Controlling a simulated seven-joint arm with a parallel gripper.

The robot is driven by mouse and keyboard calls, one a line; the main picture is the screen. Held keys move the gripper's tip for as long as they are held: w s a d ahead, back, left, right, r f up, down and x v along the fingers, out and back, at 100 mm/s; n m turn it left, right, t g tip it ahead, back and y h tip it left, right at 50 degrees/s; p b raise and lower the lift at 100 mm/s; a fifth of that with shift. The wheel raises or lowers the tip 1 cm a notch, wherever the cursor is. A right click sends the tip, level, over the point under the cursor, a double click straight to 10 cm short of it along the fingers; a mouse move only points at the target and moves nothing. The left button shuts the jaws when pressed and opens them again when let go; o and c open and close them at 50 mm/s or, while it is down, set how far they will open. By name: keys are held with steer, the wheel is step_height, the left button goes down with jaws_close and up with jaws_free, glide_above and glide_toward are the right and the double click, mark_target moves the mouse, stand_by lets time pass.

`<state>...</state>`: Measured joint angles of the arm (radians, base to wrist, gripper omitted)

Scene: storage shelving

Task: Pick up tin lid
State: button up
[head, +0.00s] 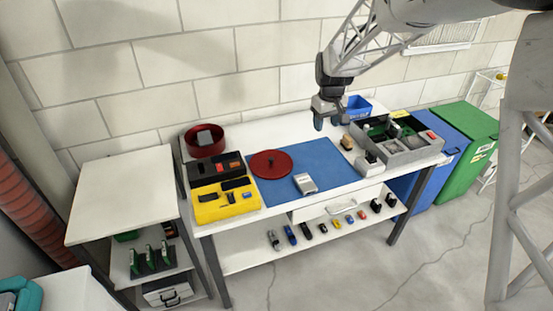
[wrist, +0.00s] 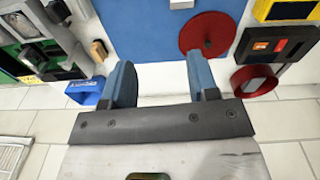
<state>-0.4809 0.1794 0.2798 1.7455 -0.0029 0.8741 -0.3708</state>
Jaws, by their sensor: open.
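The tin lid is a flat red disc (head: 270,164) with a small dark knob at its middle. It lies on the left part of the blue mat (head: 318,178) on the white workbench, overlapping the mat's left edge. In the wrist view the lid (wrist: 208,34) is ahead of the fingers, to the upper right. My gripper (head: 328,122) is above the back of the bench, to the right of the lid and apart from it. In the wrist view my gripper (wrist: 162,82) has its two blue fingers spread, with nothing between them.
A red open tin (head: 205,148) stands at the back left, behind black and yellow trays (head: 226,208). A small silver box (head: 305,184) lies on the mat. A blue bin (head: 358,107) and grey organiser (head: 412,152) stand right. The mat's middle is clear.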

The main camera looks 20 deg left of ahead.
steer(key=w+a+f+n, duration=0.2)
steer(key=w+a+f, duration=0.1)
steer(key=a+f, duration=0.55)
steer(key=n, duration=0.2)
glide_above(271, 158)
steer(key=shift+g, duration=0.4)
step_height(271, 158, down, 8)
steer(key=shift+s+f, duration=0.1)
steer(key=shift+f, duration=0.1)
steer(key=shift+d, duration=0.1)
steer(key=shift+f, duration=1.3)
steer(key=shift+f, duration=0.1)
steer(key=shift+f, duration=2.5)
